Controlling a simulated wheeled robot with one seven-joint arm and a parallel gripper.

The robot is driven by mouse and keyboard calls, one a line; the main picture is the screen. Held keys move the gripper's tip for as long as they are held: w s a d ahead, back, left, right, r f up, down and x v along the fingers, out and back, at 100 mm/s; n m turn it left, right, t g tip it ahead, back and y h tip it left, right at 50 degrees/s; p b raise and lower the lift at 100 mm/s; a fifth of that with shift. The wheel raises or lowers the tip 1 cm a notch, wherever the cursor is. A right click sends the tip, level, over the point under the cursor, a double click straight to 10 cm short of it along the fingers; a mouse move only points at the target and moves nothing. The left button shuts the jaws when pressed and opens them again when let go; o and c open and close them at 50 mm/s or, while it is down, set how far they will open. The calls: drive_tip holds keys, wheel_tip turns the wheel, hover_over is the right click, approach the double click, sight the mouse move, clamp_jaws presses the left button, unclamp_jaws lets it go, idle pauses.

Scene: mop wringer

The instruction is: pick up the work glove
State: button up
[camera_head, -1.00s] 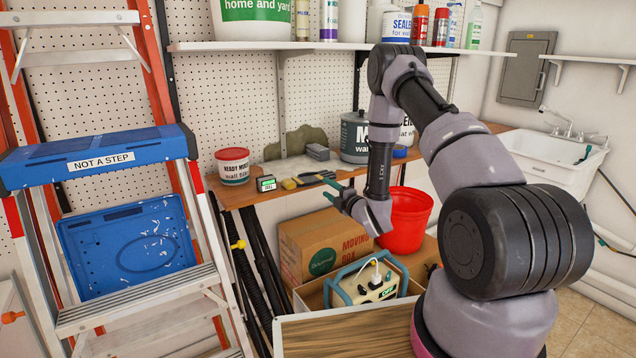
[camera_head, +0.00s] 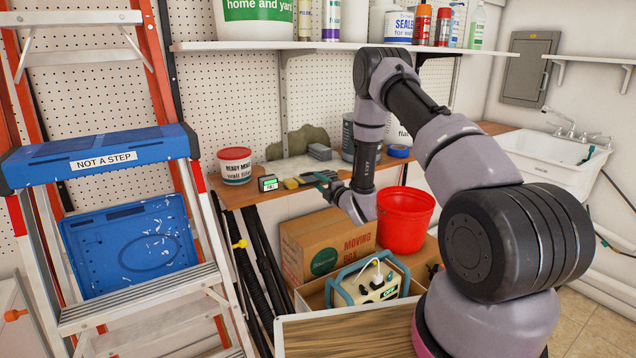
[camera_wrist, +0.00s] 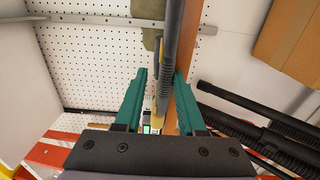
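A yellow and dark item, which looks like the work glove (camera_head: 291,183), lies near the front edge of the workbench. My gripper (camera_head: 324,182) is just right of it, with its teal fingers pointing left toward it. In the wrist view a strip of the yellow item (camera_wrist: 161,105) shows between the fingers, partly hidden. My gripper (camera_wrist: 160,78) is open there, its two fingers well apart, and I see nothing held. I cannot tell how far the fingertips are from the item.
A small box with a green display (camera_head: 268,184) and a red-lidded tub (camera_head: 235,165) stand left on the bench. A dark rod (camera_wrist: 172,40) runs between the fingers in the wrist view. Below are a moving box (camera_head: 325,247), a red bucket (camera_head: 405,222) and dark hoses (camera_head: 262,270).

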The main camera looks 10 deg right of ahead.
clamp_jaws()
wheel_tip(320, 180, up, 2)
drive_tip(key=shift+r, duration=0.25)
drive_tip(key=shift+s+d, duration=0.1)
drive_tip(key=s+d+r, duration=0.2)
drive_tip(key=s, duration=0.4)
drive_tip(key=s+d+r, duration=0.3)
drive_tip(key=s, duration=0.3)
drive_tip(key=shift+s, duration=0.4)
drive_tip(key=shift+d, duration=0.2)
drive_tip(key=shift+s+d+f+m+t+h, duration=0.1)
drive_tip(key=shift+s+d+m+t+h, duration=0.2)
drive_tip(key=shift+d+m+h, duration=0.7)
drive_tip(key=shift+s+d+f+m+t+h, duration=0.15)
drive_tip(key=shift+s+d+m+h, duration=0.35)
drive_tip(key=shift+h, duration=0.85)
drive_tip(key=shift+s+d+f+m+t+h, duration=0.1)
drive_tip(key=shift+s+d+m+t+h, duration=0.15)
drive_tip(key=shift+d+m+h, duration=0.7)
